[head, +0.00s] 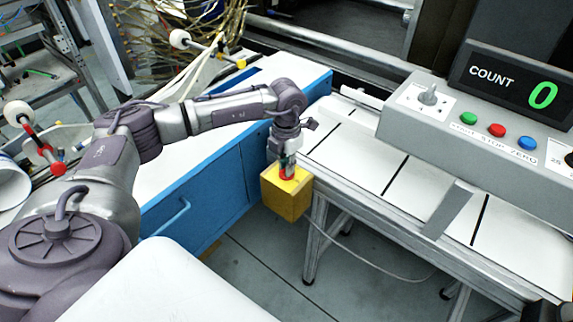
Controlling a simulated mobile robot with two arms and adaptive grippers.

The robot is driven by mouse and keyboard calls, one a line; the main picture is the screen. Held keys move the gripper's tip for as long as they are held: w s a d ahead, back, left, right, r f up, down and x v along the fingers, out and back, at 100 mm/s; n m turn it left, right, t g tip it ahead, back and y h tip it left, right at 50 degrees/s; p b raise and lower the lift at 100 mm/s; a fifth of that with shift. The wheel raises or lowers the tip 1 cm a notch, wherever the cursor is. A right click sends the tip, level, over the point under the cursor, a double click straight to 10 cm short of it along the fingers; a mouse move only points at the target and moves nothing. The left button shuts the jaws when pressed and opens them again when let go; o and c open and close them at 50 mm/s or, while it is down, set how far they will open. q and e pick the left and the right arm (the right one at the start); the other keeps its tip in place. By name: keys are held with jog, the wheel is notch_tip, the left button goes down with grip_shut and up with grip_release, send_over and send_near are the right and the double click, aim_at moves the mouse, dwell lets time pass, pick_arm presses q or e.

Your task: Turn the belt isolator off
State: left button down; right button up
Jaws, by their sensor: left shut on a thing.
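The belt isolator is a yellow box (285,199) with a red knob (287,174) on its top, at the near left end of the conveyor in the head view. My left gripper (287,167) points down at the box from above and is shut on the red knob. The fingers cover part of the knob, so its angle cannot be read. My right gripper does not show clearly in this view.
The white belt (352,158) with dark cross lines runs right from the isolator. A grey control panel (470,127) carries a selector, green, red and blue buttons and a COUNT display (513,86) reading 0. A blue cabinet (204,195) stands left, under my left arm.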

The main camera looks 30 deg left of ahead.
pick_arm(q)
jog(key=shift+r+n, duration=0.1)
jog(key=shift+n, duration=0.4)
jog(key=shift+w, duration=0.1)
jog(key=c, duration=1.2)
grip_release()
notch_tip(320, 180, up, 12)
